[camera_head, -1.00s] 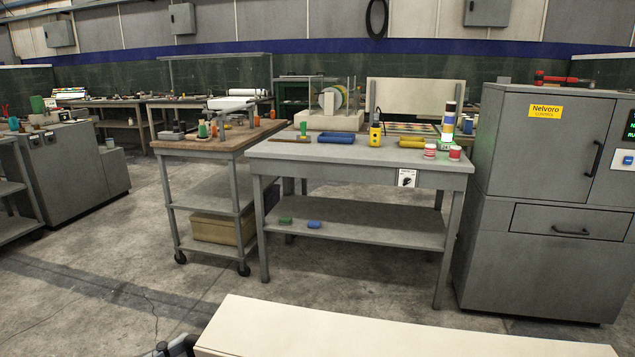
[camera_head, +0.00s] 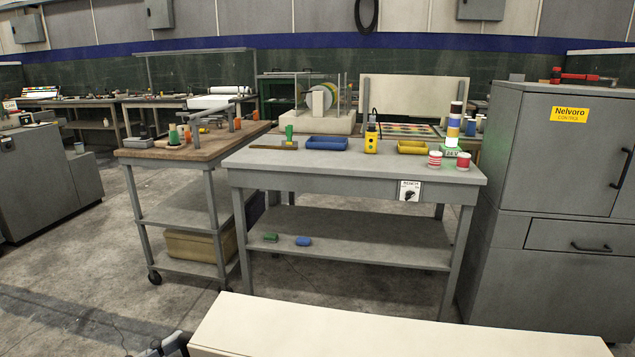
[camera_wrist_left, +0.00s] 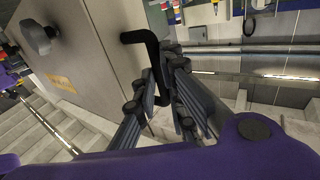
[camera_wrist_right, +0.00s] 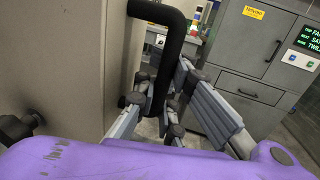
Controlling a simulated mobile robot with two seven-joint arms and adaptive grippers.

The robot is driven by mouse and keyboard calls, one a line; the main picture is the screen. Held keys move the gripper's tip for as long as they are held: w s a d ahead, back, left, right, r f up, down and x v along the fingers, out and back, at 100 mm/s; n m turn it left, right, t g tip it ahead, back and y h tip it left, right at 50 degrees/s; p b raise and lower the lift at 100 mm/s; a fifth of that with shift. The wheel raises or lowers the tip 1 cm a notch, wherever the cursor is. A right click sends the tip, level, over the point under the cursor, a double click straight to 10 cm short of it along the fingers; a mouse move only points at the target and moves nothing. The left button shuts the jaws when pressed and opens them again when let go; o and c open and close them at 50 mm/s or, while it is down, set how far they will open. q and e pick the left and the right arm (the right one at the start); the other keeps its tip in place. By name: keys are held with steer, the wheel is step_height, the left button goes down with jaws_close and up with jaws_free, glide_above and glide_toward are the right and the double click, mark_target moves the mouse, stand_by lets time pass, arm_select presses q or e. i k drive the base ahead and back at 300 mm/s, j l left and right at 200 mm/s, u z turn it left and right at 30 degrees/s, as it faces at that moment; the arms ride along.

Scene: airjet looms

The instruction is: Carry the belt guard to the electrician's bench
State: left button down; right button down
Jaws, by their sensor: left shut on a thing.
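The belt guard appears to be the long cream panel (camera_head: 400,332) along the bottom of the head view, in front of me. In the left wrist view its side (camera_wrist_left: 85,65) carries a black handle (camera_wrist_left: 152,50), and my left gripper (camera_wrist_left: 163,72) is shut on that handle. In the right wrist view another black handle (camera_wrist_right: 168,60) stands out from the panel. My right gripper (camera_wrist_right: 165,85) has its fingers around this handle; whether they grip it is unclear. A grey bench (camera_head: 350,178) stands ahead beyond the panel; I cannot read a name marking it as the electrician's.
The bench top holds a blue tray (camera_head: 327,143), a yellow tray (camera_head: 412,147), red-white cans (camera_head: 435,159) and a stacked light (camera_head: 454,125). A wheeled cart (camera_head: 180,150) adjoins it at left, a grey Nelvoro cabinet (camera_head: 560,190) at right.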

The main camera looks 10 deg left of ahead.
mark_target(320, 157)
steer(key=i+j, duration=0.2)
steer(key=i, duration=0.35)
steer(key=i+j, duration=0.2)
steer(key=i, duration=0.35)
steer(key=i+j, duration=0.2)
steer(key=i, duration=0.35)
steer(key=i+j, duration=0.15)
steer(key=i, duration=0.4)
